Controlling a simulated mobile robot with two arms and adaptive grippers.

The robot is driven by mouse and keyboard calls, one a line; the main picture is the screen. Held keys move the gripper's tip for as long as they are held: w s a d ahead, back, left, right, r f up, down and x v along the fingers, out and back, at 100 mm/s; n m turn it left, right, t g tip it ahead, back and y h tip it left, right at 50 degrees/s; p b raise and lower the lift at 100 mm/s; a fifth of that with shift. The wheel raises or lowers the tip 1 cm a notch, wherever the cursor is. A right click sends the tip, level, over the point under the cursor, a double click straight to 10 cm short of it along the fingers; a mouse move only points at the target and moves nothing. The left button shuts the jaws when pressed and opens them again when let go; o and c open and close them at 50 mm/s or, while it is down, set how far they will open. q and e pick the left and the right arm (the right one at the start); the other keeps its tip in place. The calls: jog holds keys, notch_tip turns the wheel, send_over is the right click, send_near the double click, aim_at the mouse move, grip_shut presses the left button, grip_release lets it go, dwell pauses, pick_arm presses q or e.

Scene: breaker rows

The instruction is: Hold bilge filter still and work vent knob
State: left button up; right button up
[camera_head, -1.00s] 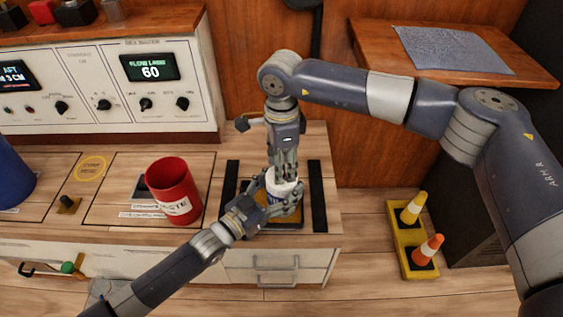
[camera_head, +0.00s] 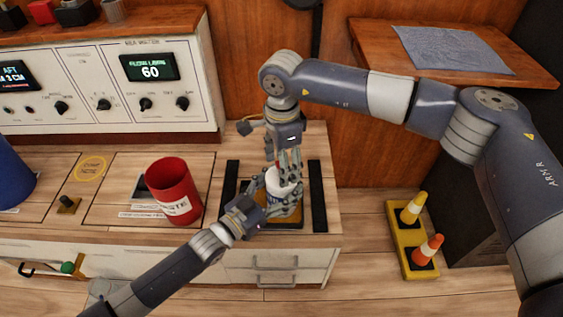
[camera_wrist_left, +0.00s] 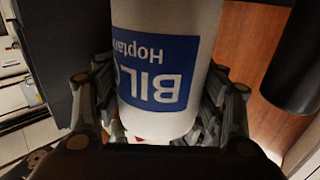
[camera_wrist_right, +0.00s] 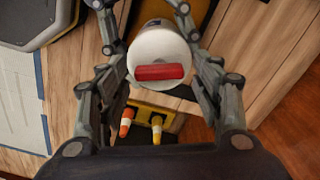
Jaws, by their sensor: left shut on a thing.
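The bilge filter (camera_head: 283,187) is a white upright canister with a blue label, standing at the tray on the counter. My left gripper (camera_head: 280,203) is shut around its body from the front left. In the left wrist view the filter (camera_wrist_left: 170,22) with its label fills the space between the fingers. My right gripper (camera_head: 284,171) points down over the filter's top. In the right wrist view the vent knob (camera_wrist_right: 160,72), a red bar on the white cap (camera_wrist_right: 158,46), shows between the spread right fingers, with gaps on both sides.
A red waste cup (camera_head: 173,190) stands left of the filter. Black strips (camera_head: 318,197) flank the tray. A control panel (camera_head: 100,85) is behind at left. A yellow stand (camera_head: 408,245) with small cones is on the floor at right.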

jog(key=shift+a, duration=0.1)
notch_tip(320, 180, up, 12)
dwell(0.6)
dwell(0.4)
pick_arm(q)
jog(key=o, duration=1.6)
jog(key=shift+o, duration=0.2)
